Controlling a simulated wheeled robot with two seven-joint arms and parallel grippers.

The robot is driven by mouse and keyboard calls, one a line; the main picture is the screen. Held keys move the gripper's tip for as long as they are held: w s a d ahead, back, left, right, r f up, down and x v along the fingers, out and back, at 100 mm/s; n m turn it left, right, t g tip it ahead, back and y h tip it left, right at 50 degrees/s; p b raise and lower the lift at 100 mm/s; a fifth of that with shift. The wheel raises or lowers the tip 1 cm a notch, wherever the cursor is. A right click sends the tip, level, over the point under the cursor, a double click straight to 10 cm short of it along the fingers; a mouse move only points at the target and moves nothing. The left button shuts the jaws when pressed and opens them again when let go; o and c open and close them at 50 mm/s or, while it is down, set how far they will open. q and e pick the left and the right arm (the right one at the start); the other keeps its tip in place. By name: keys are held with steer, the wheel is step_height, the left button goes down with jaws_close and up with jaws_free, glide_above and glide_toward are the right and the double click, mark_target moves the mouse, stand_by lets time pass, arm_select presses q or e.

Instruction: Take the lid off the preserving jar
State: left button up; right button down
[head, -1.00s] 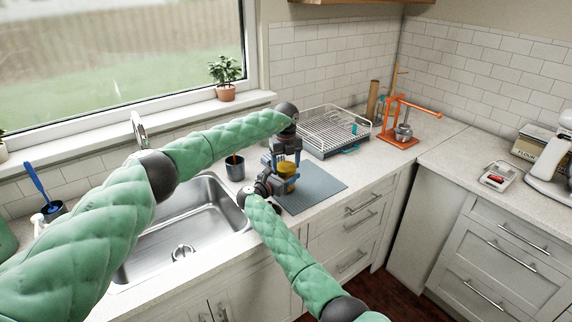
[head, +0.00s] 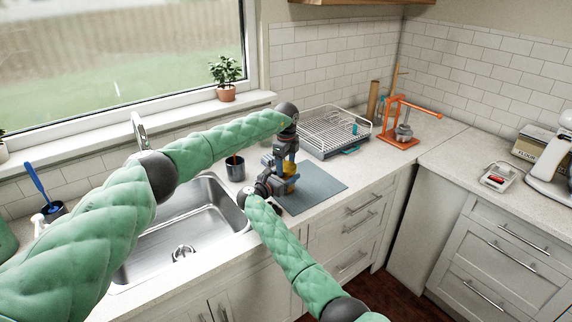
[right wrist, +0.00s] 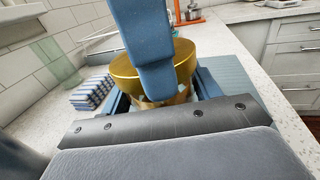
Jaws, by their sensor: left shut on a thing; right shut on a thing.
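The preserving jar (head: 291,186) stands at the mat beside the sink, mostly hidden by my grippers in the head view. Its wide gold lid (right wrist: 126,72) shows in the right wrist view, on or just over the jar's top; I cannot tell if there is a gap. My left gripper (head: 287,168) points down from above and is shut on the lid, one blue finger crossing the lid's near side in the right wrist view. My right gripper (head: 280,185) comes from the front, low down, and is shut on the jar body (right wrist: 165,98).
A blue-grey mat (head: 325,181) lies around the jar. The sink (head: 190,225) is left, with a dark cup (head: 235,170) behind it. A wire dish rack (head: 335,128) and an orange stand (head: 400,130) are behind. A striped blue-white thing (right wrist: 92,93) shows in the right wrist view.

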mark_target(286, 166)
arm_select(q)
steer(key=shift+r, duration=0.35)
steer(key=shift+a+r, duration=0.1)
steer(key=shift+r, duration=0.25)
steer(key=shift+r, duration=0.55)
steer(key=shift+r, duration=1.9)
arm_select(e)
steer(key=shift+c, duration=1.3)
jaws_free()
arm_select(q)
steer(key=shift+f, duration=0.1)
arm_select(e)
steer(key=shift+s, duration=0.1)
